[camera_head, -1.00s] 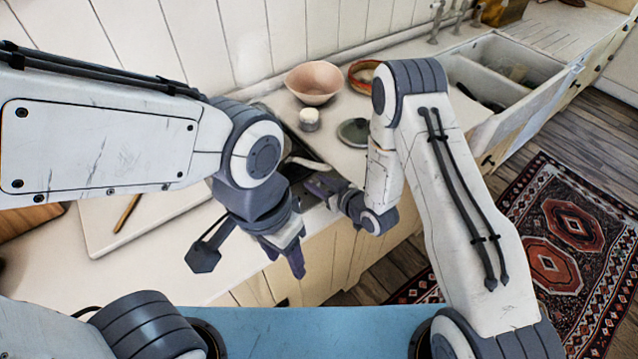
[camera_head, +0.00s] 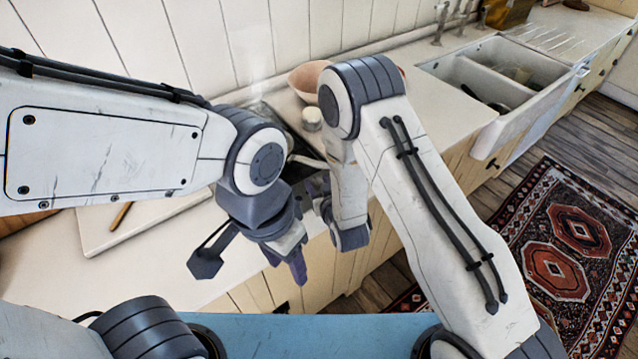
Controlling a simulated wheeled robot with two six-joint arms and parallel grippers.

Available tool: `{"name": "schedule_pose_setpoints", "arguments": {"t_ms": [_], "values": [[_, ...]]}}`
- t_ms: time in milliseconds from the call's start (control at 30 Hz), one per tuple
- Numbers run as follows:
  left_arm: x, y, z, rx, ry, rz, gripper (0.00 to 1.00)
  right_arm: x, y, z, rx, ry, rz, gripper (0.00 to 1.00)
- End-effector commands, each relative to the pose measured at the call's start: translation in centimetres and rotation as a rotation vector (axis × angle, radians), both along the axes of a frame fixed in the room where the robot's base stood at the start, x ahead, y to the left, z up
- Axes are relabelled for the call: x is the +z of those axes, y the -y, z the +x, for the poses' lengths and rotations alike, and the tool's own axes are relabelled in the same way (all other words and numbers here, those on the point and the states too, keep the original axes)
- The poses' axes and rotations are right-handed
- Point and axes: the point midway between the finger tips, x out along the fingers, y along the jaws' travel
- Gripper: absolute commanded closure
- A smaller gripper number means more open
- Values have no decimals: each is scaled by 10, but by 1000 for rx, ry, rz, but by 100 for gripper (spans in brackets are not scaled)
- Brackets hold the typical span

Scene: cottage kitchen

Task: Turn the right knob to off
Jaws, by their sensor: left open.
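No knob can be made out; my arms cover most of the dark hob (camera_head: 302,147) and the counter front below it. My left gripper (camera_head: 298,268) points down in front of the counter's front edge, open, with nothing seen between its fingers. My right gripper (camera_head: 312,190) is at the hob's front edge, just above and behind the left one. Its fingers are partly hidden behind my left wrist and its own wrist, so I cannot tell whether they are open or touching anything.
A pink bowl (camera_head: 306,78) and a small white-topped jar (camera_head: 312,117) stand behind the hob, close to my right arm. A white board (camera_head: 150,222) with a wooden stick (camera_head: 121,215) lies left. The sink (camera_head: 497,72) is at the right. A patterned rug (camera_head: 560,250) covers the floor.

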Motion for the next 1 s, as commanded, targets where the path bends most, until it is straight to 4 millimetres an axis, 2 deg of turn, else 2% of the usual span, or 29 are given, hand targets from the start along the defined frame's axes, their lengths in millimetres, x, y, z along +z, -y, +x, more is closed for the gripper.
{"name": "schedule_pose_setpoints", "arguments": {"t_ms": [433,567,733,767,800,900,1000], "values": [[-2,0,0,0,0,0,50,1,1,-4,0,0,-1,31],[-8,0,0,0,0,0,50,6,5,-18,1,-1,-1,31],[-19,0,0,-1,0,0,50,17,14,-46,2,-1,-2,31],[-13,0,0,-1,-1,1,50,23,16,-52,2,-2,-3,31],[1,0,0,0,-1,1,50,31,18,-59,2,-6,-3,31],[16,0,0,0,1,-1,50,38,23,-74,2,-6,-4,31],[28,0,0,1,1,-1,50,40,25,-79,0,-4,-2,31]]}}
